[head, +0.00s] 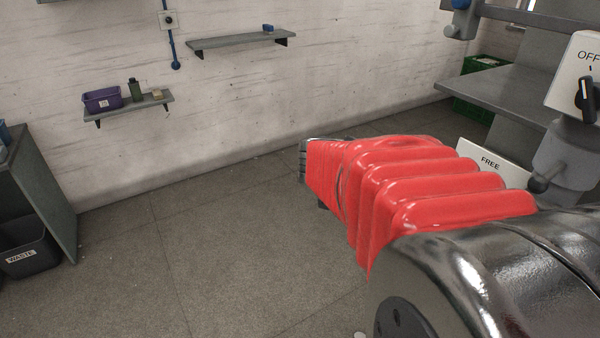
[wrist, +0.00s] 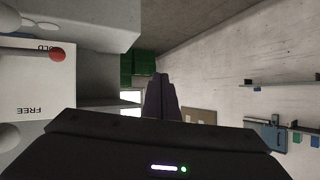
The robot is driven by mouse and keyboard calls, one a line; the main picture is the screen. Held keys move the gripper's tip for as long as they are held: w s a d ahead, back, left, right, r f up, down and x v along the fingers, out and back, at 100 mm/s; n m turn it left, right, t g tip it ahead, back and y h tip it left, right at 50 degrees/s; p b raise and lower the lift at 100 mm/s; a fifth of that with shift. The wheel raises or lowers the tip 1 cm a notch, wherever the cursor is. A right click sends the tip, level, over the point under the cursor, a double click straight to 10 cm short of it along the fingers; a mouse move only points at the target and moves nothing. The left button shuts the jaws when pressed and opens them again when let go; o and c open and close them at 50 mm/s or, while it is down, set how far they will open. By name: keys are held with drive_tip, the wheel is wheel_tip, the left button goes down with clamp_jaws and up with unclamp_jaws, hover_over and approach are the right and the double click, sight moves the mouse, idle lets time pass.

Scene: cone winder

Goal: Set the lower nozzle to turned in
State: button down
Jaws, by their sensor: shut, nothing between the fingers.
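I cannot pick out the lower nozzle in either view. The machine stands at the right in the head view, with a white plate marked FREE (head: 489,162) and a white OFF switch box (head: 575,72) above it. A grey fitting with a dark ball end (head: 538,184) sits beside the plate. In the wrist view the plate (wrist: 25,88) is at the left, upside down, with a red knob (wrist: 57,54) on a lever. My gripper (wrist: 160,80) is shut and empty, with the fingers together and apart from the machine. In the head view my red-sleeved arm mostly hides it.
A grey shelf board (head: 510,92) juts from the machine, with a green crate (head: 474,105) behind it. Wall shelves (head: 235,41) hang on the white wall. A black waste bin (head: 28,250) is at far left. The floor between is clear.

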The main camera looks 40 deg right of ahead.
drive_tip(key=s+d+f+m+g+y, duration=0.1)
drive_tip(key=s+d+f+m+g, duration=0.1)
drive_tip(key=s+f+g, duration=0.3)
drive_tip(key=s+d+f+m+g+y, duration=0.1)
drive_tip(key=s+d+f+g, duration=0.1)
drive_tip(key=s, duration=0.5)
drive_tip(key=s+a+f+m+g+y, duration=0.2)
drive_tip(key=s+a+f+g+y, duration=0.2)
drive_tip(key=s, duration=0.5)
wheel_tip(320, 180, down, 2)
drive_tip(key=shift+s+a+y, duration=0.3)
drive_tip(key=shift+a+y, duration=0.1)
drive_tip(key=shift+y, duration=0.1)
drive_tip(key=s+d+f, duration=0.3)
drive_tip(key=s+f, duration=0.3)
drive_tip(key=s, duration=0.3)
drive_tip(key=shift+s+d+f, duration=0.15)
drive_tip(key=shift+f, duration=0.25)
